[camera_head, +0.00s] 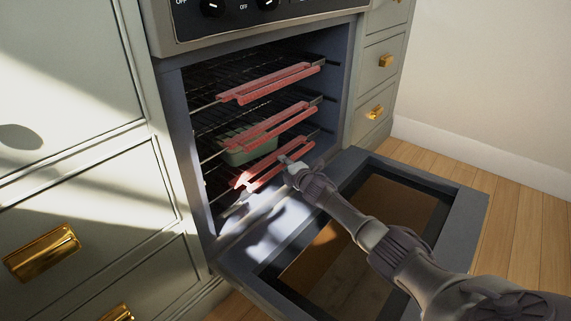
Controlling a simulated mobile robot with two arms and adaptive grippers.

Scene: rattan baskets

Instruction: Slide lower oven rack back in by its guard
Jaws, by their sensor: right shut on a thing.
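The oven (203,187) stands with its door (462,205) folded down. Inside are three racks, each with a red guard along its front. The lower rack's guard (256,178) is the lowest of the three, close above the door's hinge side. My right gripper (287,162) reaches over the open door from the lower right and is shut on this lower guard, right of its middle. The gripper hides part of the guard, and the exact finger contact is too small to make out. The lower rack itself is mostly in shadow. My left gripper is not in view.
The middle guard (275,126) and upper guard (268,83) are above. A green dish (250,154) sits inside, behind the middle guard; which rack bears it is unclear. Cabinets with gold handles (41,252) flank the oven. Wooden floor (520,225) is clear at right.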

